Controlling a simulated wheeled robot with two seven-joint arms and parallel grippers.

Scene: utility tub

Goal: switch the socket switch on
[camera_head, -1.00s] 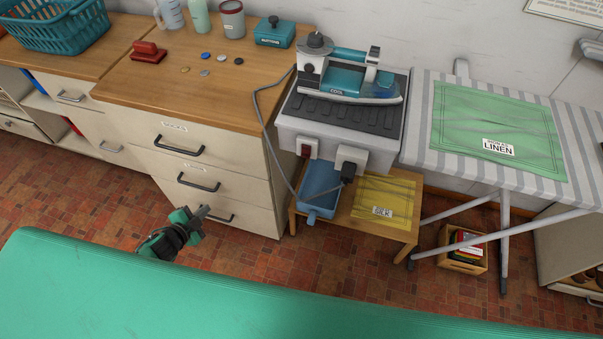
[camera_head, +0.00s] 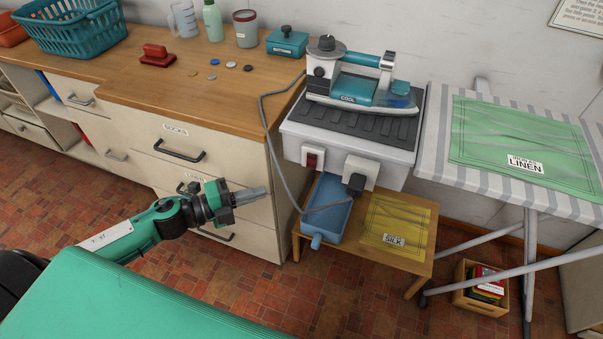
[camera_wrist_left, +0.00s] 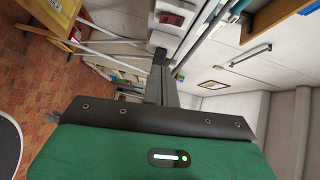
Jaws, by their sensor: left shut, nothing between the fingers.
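The socket switch (camera_head: 312,158) is a red rocker in a white housing on the front of the ironing station, under the iron. Beside it on the right is a white socket (camera_head: 360,171) with a black plug in it. In the left wrist view the red switch (camera_wrist_left: 172,18) shows at the top, beyond the shut fingertips (camera_wrist_left: 160,60). My right gripper is not in view.
A grey cord (camera_head: 266,125) hangs left of the switch and loops below to the plug. A blue tray (camera_head: 328,208) and yellow silk cloth lie on a low wooden table (camera_head: 408,270). The iron (camera_head: 360,88) stands above. Drawer handles (camera_head: 180,150) stick out at left.

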